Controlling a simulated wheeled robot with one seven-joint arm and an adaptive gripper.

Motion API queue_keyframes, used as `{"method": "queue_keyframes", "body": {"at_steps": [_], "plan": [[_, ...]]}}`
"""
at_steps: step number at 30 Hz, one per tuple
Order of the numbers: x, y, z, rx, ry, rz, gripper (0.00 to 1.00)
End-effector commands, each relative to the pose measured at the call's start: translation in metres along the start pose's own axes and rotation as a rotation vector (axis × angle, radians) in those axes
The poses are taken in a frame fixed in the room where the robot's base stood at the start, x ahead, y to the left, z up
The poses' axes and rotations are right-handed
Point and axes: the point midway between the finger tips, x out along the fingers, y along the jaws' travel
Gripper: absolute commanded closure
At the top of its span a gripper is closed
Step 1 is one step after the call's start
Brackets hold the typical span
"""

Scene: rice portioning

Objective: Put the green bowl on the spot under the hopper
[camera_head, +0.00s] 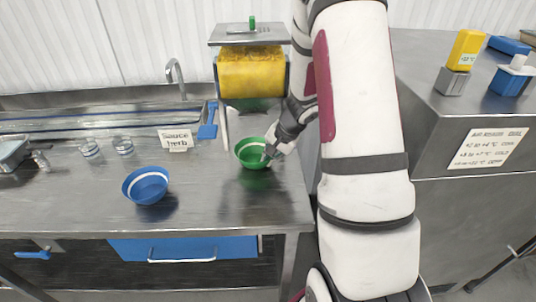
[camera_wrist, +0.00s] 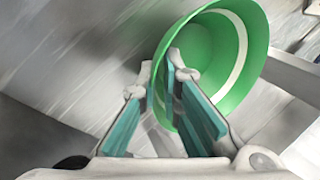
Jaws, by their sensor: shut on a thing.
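The green bowl (camera_head: 250,160) with a white band is in the head view, below and slightly in front of the hopper (camera_head: 252,77), a yellow-filled box with a metal lid. My gripper (camera_head: 270,150) reaches in from the right and is shut on the bowl's right rim. In the wrist view the fingertips (camera_wrist: 174,62) pinch the wall of the bowl (camera_wrist: 250,28). The bowl looks slightly tilted. I cannot tell whether it touches the counter (camera_head: 80,190). No marked spot under the hopper can be made out.
A blue bowl (camera_head: 147,186) stands on the counter to the left. Behind it are a small lettered sign (camera_head: 176,140), a blue scoop-like tool (camera_head: 208,122), two clear cups and a sink tap (camera_head: 175,80). A metal cabinet (camera_head: 435,105) stands right of my arm.

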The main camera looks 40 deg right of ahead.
Motion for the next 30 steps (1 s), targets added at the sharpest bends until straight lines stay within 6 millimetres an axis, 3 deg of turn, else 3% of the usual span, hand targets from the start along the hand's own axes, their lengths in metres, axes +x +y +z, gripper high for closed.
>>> {"method": "queue_keyframes", "body": {"at_steps": [9,12,24,30], "plan": [[0.002,0.0,-0.001,0.0,0.001,-0.001,1.0],[0.002,0.0,-0.001,0.0,0.001,-0.001,0.74],[-0.001,-0.001,0.0,-0.001,0.0,-0.001,0.74],[-0.032,-0.002,-0.001,-0.002,0.005,-0.004,0.74]]}}
